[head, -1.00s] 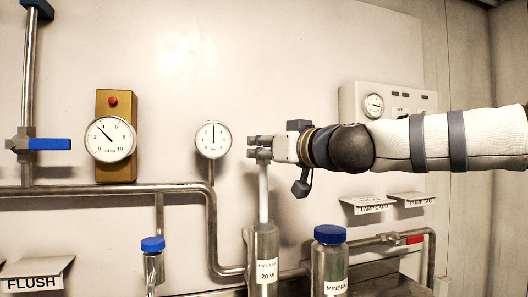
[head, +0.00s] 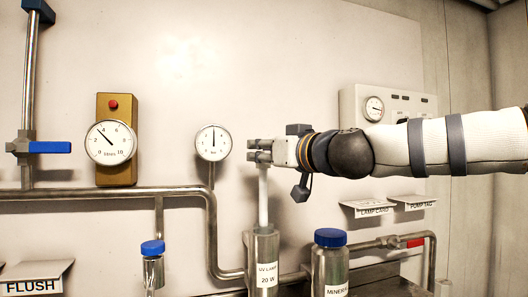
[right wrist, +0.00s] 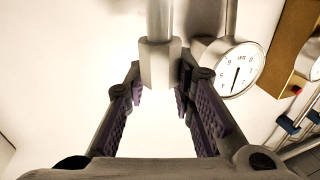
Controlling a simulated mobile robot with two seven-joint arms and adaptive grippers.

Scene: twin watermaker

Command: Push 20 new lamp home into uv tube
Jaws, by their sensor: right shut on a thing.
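The new lamp (head: 263,197) is a slim white rod standing upright above the uv tube (head: 262,249), a grey metal cylinder labelled UV LAMP 20 W. Its lower end meets or enters the tube's top; how deep it sits is hidden. A good length of the rod shows above the tube. My right gripper (head: 259,150) is shut on the lamp's upper end. In the right wrist view, the lamp's pale hexagonal cap (right wrist: 160,63) sits between the fingertips of my right gripper (right wrist: 160,88). My left gripper is not in view.
A blue-capped mineral bottle (head: 330,262) stands just right of the tube. A round gauge (head: 213,142) and a pipe (head: 212,225) are close on the left. A smaller blue-capped bottle (head: 153,262) is farther left. Card holders (head: 368,207) are on the wall at right.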

